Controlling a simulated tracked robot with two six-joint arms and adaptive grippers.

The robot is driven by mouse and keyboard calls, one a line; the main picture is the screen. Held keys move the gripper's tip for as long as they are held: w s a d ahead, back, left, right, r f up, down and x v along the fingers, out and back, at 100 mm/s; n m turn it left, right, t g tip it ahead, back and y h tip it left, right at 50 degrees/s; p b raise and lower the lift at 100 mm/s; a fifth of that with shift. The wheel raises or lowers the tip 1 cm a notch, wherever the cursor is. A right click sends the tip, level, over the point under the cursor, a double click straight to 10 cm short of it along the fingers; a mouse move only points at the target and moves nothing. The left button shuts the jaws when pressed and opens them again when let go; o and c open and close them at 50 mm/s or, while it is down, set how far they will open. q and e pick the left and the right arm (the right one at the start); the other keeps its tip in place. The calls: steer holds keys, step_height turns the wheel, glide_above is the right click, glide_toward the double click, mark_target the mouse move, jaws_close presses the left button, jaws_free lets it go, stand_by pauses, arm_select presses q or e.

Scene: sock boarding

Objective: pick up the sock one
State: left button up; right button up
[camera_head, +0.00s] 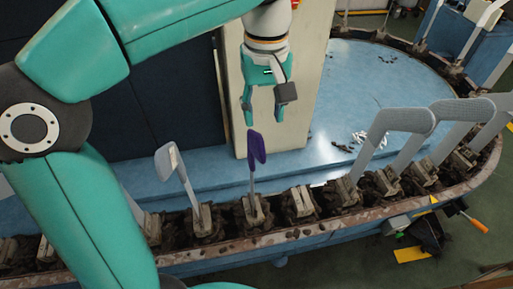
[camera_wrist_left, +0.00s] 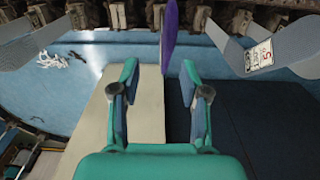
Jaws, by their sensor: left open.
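A purple sock (camera_head: 257,147) sits on the top of a thin upright form on the conveyor, near the middle of the head view. In the left wrist view the purple sock (camera_wrist_left: 170,25) shows at the top centre, ahead of the fingertips. My left gripper (camera_head: 265,110) is open and points down, a little above the sock in the head view and apart from it. Its two fingers (camera_wrist_left: 159,78) stand apart in the left wrist view with nothing between them. My right gripper is not in view.
A grey-white form (camera_head: 176,165) stands just left of the sock. Several large grey forms (camera_head: 398,120) stand to the right along the oval conveyor's rusty rim (camera_head: 330,222). A pale column (camera_head: 295,70) rises behind my gripper. White scraps (camera_head: 371,138) lie on the blue surface.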

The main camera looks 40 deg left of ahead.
mark_target(258, 133)
arm_select(q)
steer(key=shift+s+f, duration=0.25)
steer(key=shift+f, duration=0.25)
steer(key=shift+s+f, duration=0.25)
steer(key=shift+f, duration=0.25)
steer(key=shift+w+a+f, duration=0.1)
steer(key=shift+f, duration=0.7)
steer(key=f, duration=0.3)
steer(key=shift+s+f, duration=0.15)
steer(key=shift+s, duration=0.25)
steer(key=shift+w+f, duration=0.15)
steer(key=shift+f, duration=0.3)
jaws_close()
